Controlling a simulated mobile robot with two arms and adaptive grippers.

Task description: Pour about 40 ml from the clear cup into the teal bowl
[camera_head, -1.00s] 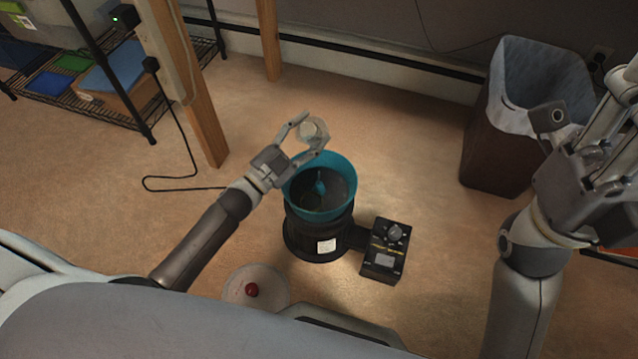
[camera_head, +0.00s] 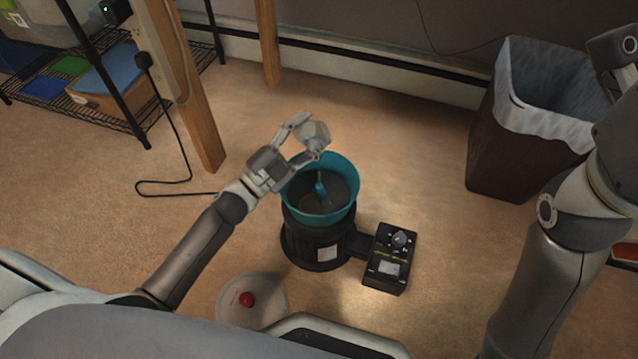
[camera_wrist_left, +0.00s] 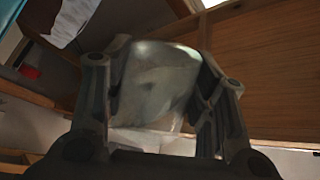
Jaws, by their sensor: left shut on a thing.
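The clear cup (camera_head: 313,133) is held in my left gripper (camera_head: 307,139) above the far rim of the teal bowl. The cup looks tilted. In the left wrist view the cup (camera_wrist_left: 155,85) sits between both fingers of the left gripper (camera_wrist_left: 160,100). The teal bowl (camera_head: 345,201) rests on a black round base (camera_head: 316,245). A small teal piece (camera_head: 320,187) stands inside the bowl. I cannot tell how much liquid is in the cup or the bowl. My right arm is at the right, with its gripper out of the picture.
A black control box (camera_head: 389,258) joins the base on its right. A white disc (camera_head: 238,314) with a red knob (camera_head: 246,299) lies in front. A lined bin (camera_head: 487,150) stands at the right. A wooden post (camera_head: 205,130) and wire shelf are at the left.

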